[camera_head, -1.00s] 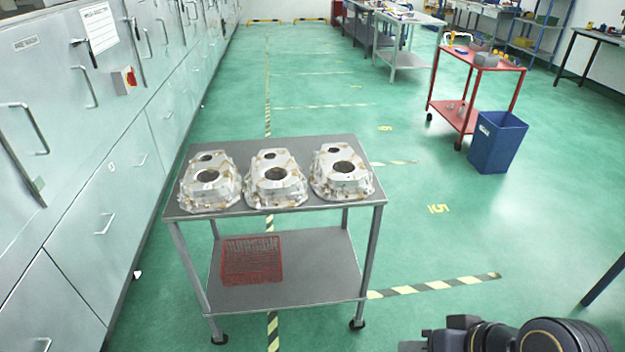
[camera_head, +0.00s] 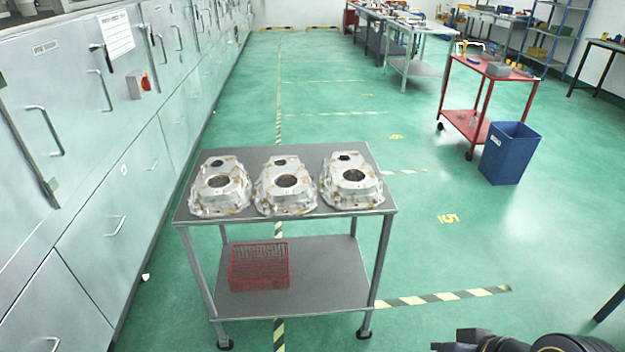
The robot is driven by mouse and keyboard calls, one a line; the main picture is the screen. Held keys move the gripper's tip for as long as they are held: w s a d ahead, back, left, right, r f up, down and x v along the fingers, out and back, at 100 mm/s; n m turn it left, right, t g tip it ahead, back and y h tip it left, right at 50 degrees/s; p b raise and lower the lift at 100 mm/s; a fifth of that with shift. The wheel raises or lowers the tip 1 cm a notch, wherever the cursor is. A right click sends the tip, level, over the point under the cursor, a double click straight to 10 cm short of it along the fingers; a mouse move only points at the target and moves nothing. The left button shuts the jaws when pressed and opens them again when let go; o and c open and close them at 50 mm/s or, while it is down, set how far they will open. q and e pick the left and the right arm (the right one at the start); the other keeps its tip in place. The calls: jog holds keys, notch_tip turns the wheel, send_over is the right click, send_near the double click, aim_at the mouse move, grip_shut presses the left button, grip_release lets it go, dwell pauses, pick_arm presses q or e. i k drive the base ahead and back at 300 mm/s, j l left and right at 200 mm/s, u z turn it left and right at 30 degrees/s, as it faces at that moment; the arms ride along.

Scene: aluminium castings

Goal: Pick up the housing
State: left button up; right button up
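Three silvery cast aluminium housings stand in a row on the top of a grey wheeled cart: a left housing (camera_head: 221,186), a middle housing (camera_head: 287,187) and a right housing (camera_head: 350,180). Each has a large dark round opening and a smaller dark hole behind it. The cart top (camera_head: 240,217) is a flat grey plate. A dark part of my own arm shows at the bottom right edge, well apart from the cart. No gripper fingers can be made out, and my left arm does not show.
A red wire basket (camera_head: 259,267) sits on the cart's lower shelf (camera_head: 340,280). Grey cabinets (camera_head: 120,215) line the left side. A blue bin (camera_head: 508,153) and a red cart (camera_head: 462,122) stand at the right. Green floor is open between them and right of the grey cart.

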aim_at(221, 186)
jog(key=i+j+u, duration=0.2)
jog(key=i+j, duration=0.35)
jog(key=i+j+u, duration=0.2)
jog(key=i+j, duration=0.4)
jog(key=i+j+u, duration=0.2)
jog(key=i+j, duration=0.3)
jog(key=i, duration=0.15)
